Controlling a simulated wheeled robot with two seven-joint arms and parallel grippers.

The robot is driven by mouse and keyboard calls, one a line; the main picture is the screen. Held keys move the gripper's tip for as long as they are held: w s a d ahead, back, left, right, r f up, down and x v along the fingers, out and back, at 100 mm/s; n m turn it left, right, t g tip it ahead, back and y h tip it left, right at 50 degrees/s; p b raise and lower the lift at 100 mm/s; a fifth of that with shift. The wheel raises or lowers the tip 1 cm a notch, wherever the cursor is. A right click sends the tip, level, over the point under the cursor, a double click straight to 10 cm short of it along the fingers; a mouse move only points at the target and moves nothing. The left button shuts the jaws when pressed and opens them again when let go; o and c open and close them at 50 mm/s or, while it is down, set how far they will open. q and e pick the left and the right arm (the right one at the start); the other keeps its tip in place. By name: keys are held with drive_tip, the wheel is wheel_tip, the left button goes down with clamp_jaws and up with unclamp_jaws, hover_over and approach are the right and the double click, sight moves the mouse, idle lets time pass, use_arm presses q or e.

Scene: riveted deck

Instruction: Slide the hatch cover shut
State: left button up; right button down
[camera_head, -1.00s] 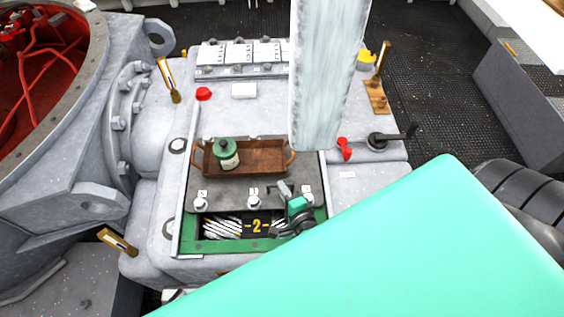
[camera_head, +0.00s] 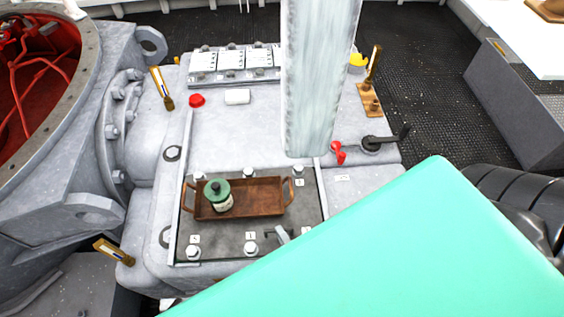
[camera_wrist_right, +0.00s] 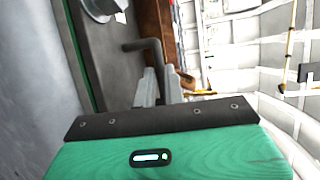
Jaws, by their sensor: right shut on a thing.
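The dark grey hatch cover (camera_head: 245,179) lies flat on the pale casing, between two side rails. No opening shows around it; its near right corner is hidden behind my green arm. A wooden tray (camera_head: 270,203) with a green-lidded jar (camera_head: 217,196) in it rests on the cover. My right gripper (camera_head: 282,235) is at the cover's near edge, mostly hidden by my arm. In the right wrist view, its fingers (camera_wrist_right: 158,86) are shut on the cover's dark bent handle (camera_wrist_right: 145,46). My left gripper is not in view.
A red lever (camera_head: 338,152) and a dark crank (camera_head: 385,141) stand right of the rails. A pale column (camera_head: 322,80) rises behind the cover. Brass handles (camera_head: 161,88) stick up at the sides. A large round opening with red inside (camera_head: 35,90) is at left.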

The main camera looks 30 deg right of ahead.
drive_tip(key=shift+s+a+f, duration=0.15)
drive_tip(key=shift+s+f, duration=0.05)
drive_tip(key=c, duration=1.6)
unclamp_jaws()
drive_tip(key=shift+o, duration=0.5)
drive_tip(key=shift+r, duration=0.15)
drive_tip(key=shift+s, duration=0.2)
drive_tip(key=s+r+b, duration=0.2)
drive_tip(key=s+b, duration=0.1)
drive_tip(key=s, duration=1)
drive_tip(key=shift+s+a+r, duration=0.2)
drive_tip(key=shift+a+r, duration=0.05)
drive_tip(key=shift+a, duration=0.1)
